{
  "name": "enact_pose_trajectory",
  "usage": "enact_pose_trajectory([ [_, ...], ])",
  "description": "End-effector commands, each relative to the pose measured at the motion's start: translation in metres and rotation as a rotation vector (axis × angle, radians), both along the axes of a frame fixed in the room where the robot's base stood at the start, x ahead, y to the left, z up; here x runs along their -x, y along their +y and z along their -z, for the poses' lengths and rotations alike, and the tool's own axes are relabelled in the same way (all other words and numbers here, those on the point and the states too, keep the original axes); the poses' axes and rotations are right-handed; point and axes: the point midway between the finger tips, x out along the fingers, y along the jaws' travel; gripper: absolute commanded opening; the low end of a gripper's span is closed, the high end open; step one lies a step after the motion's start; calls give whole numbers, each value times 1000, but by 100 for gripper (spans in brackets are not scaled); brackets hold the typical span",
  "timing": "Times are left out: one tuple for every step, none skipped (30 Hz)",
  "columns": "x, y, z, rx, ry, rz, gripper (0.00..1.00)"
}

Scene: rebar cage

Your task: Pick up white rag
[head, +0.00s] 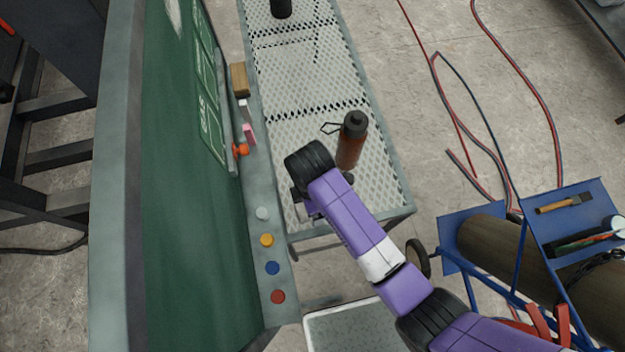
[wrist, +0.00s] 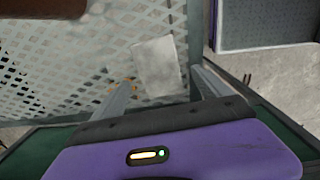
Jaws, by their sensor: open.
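A pale white-grey rag (wrist: 157,66) lies flat on a perforated metal table in the wrist view, near the table's edge. My gripper (wrist: 163,80) is open, with its two fingers spread to the left and right of the rag's near part. Nothing is held between them. The height of the fingers above the rag is hard to tell. In the head view my gripper (head: 306,207) hangs over the near end of the table, and the arm hides most of the rag's area there.
The mesh table (head: 300,80) carries a red-brown bottle (head: 350,145) close beside my wrist. A green chalkboard (head: 180,200) with a grey ledge stands to the left. A blue cart (head: 520,260) with a log is on the right. Hoses lie on the floor.

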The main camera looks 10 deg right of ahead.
Motion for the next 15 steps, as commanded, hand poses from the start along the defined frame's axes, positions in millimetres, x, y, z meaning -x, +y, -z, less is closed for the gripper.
enact_pose_trajectory([
  [1,0,8,1,3,0,87],
  [1,1,12,1,4,0,87],
  [1,1,19,1,3,1,87],
  [1,1,22,1,3,1,87],
  [0,1,25,0,1,1,87],
  [1,1,29,0,2,1,87],
  [1,1,31,0,1,1,87],
  [0,1,32,0,0,1,87],
  [0,1,33,0,-1,2,87],
  [0,1,34,-1,-1,2,87],
  [0,1,34,-1,-1,2,87],
  [0,1,34,-1,-1,2,87],
  [0,1,34,-1,-1,2,87],
  [0,1,34,-1,-1,2,87],
  [0,1,34,-1,-1,2,87],
])
